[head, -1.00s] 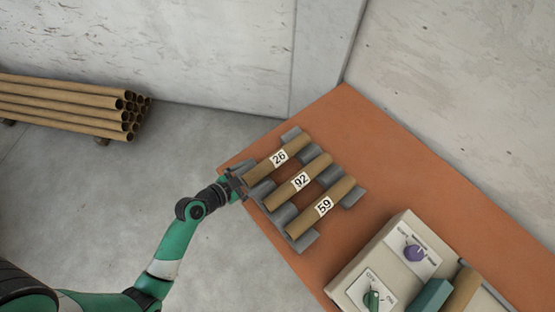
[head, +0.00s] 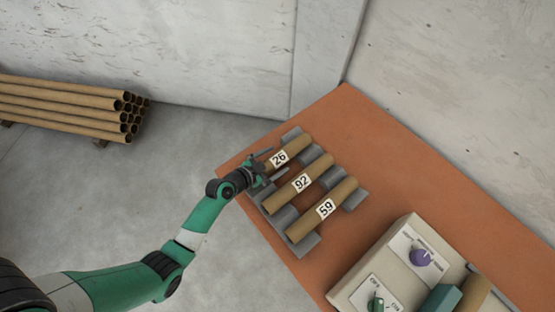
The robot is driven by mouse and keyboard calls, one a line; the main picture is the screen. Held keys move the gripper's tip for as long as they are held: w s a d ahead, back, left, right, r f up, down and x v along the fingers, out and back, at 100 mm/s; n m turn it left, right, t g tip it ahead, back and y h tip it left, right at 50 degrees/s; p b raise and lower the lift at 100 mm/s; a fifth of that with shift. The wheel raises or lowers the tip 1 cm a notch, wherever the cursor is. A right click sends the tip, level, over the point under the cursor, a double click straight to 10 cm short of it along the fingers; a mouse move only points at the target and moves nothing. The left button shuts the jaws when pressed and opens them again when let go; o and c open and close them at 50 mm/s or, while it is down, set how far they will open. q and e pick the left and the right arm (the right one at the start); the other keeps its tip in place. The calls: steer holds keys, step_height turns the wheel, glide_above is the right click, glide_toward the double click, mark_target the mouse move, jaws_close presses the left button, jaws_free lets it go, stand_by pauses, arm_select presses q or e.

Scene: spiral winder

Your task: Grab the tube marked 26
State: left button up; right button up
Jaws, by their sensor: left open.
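The tube marked 26 (head: 297,146) is a brown cardboard tube with a white label. It lies at the far end of a row of three tubes on grey supports on the orange table. The tube marked 92 (head: 318,169) and the tube marked 59 (head: 341,193) lie beside it, nearer the controls. My left gripper (head: 268,164) is open at the left end of tube 26, with its fingers close to the label. The gripper hides that end, and I cannot tell whether the fingers touch the tube. My right gripper is out of view.
A beige control box (head: 392,262) with a purple knob (head: 421,257) and a green switch (head: 376,304) stands on the orange table (head: 385,140) at the lower right. A stack of long tubes (head: 62,108) lies by the wall at left. The table beyond the three tubes is clear.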

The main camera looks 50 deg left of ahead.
mark_target(274, 160)
arm_select(q)
steer(key=c, duration=1.5)
steer(key=shift+r+p, duration=0.35)
steer(key=shift+r, duration=0.25)
steer(key=r+p, duration=0.1)
steer(key=r, duration=0.2)
steer(key=shift+s+p, duration=0.2)
steer(key=shift+p, duration=0.2)
steer(key=s+r+p, duration=0.1)
steer(key=s+d+r+p, duration=0.1)
steer(key=r, duration=0.1)
steer(key=s+d+r+p, duration=0.1)
steer(key=shift+s+r, duration=0.15)
steer(key=shift+r, duration=0.2)
steer(key=s+d+r+p, duration=0.2)
steer(key=s+d+r, duration=0.2)
steer(key=s, duration=0.4)
steer(key=shift+s+d+p, duration=0.3)
steer(key=shift+s+p, duration=0.05)
steer(key=shift+p, duration=0.05)
